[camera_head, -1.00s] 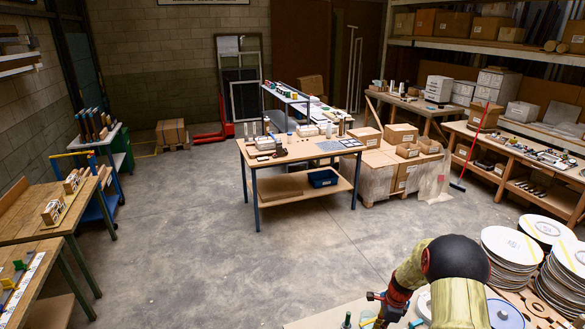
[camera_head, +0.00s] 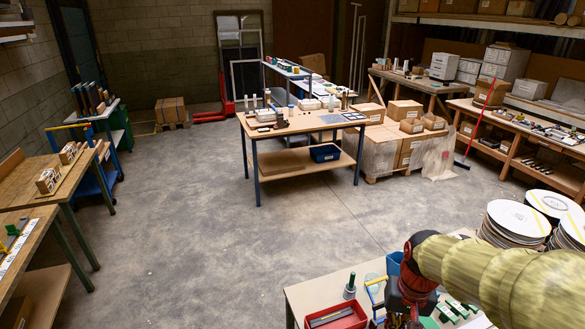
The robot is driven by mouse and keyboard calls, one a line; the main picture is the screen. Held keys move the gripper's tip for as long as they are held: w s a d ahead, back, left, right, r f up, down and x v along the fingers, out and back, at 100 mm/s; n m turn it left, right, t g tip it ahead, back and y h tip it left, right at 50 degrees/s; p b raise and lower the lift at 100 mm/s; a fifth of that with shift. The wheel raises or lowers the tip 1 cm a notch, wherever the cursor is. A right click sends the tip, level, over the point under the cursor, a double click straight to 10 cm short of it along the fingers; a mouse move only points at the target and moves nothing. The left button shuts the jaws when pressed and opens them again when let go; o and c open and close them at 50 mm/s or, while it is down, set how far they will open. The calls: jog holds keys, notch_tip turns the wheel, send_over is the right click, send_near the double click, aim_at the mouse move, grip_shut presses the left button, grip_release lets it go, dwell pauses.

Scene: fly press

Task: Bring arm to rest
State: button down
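My arm, in a yellow-green sleeve, reaches in from the right edge at the lower right of the head view. Its dark and red end part bends down over a light bench (camera_head: 305,292) and runs to the bottom edge of the picture. The fingers of my gripper do not show, so I cannot see whether it is open or holds anything.
A red tray (camera_head: 338,318), a green-topped bottle (camera_head: 350,287) and a blue bin (camera_head: 394,263) stand on the bench close to my arm. Stacked white discs (camera_head: 515,222) are at the right. A blue-legged table (camera_head: 285,135) stands beyond open floor (camera_head: 220,235).

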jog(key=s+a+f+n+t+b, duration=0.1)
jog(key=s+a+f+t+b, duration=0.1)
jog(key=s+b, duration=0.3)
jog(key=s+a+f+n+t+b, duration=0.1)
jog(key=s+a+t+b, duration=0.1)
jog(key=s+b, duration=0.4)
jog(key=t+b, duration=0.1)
jog(key=b, duration=0.2)
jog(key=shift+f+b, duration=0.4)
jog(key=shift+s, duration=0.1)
